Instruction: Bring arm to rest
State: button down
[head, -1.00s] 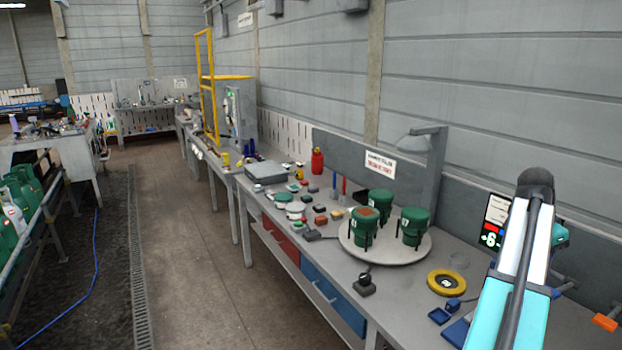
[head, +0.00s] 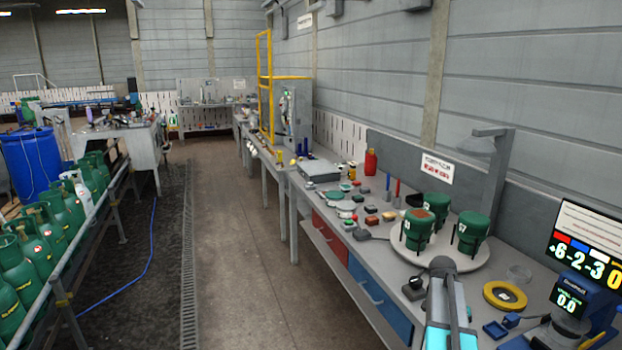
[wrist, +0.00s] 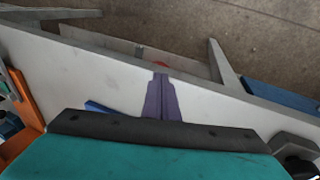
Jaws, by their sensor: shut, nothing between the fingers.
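My arm (head: 447,312) shows at the bottom of the head view as a grey and teal link with a black cap, in front of the workbench (head: 400,268). My gripper (wrist: 161,80) is in the wrist view as two narrow purple fingers pressed together, with nothing between them. It hangs above a pale grey bench surface. The gripper is not visible in the head view.
A round platform (head: 462,268) with green valve fixtures (head: 418,229) stands beyond my arm. A yellow ring (head: 505,296) and a display (head: 590,252) are to its right. Green cylinders (head: 32,258) line the left conveyor. The floor aisle (head: 240,220) is clear.

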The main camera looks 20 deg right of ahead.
jog(key=s+a+f+n+g+b, duration=0.1)
jog(key=a+f+n+b, duration=0.15)
jog(key=a+f, duration=1)
jog(key=s+a+f+n+g+b, duration=0.15)
jog(key=a+f+n, duration=0.25)
jog(key=a+f, duration=0.85)
jog(key=s+a+f+n+b, duration=0.1)
jog(key=s+a+f+n, duration=0.4)
jog(key=s+a+f, duration=0.2)
jog(key=s+a+f+n+y+b, duration=0.1)
jog(key=s+a+f+n, duration=0.4)
jog(key=s+a+f, duration=0.3)
jog(key=shift+s+a+y, duration=0.3)
jog(key=shift+s+a, duration=1.45)
jog(key=shift+s, duration=0.5)
jog(key=shift+d, duration=0.1)
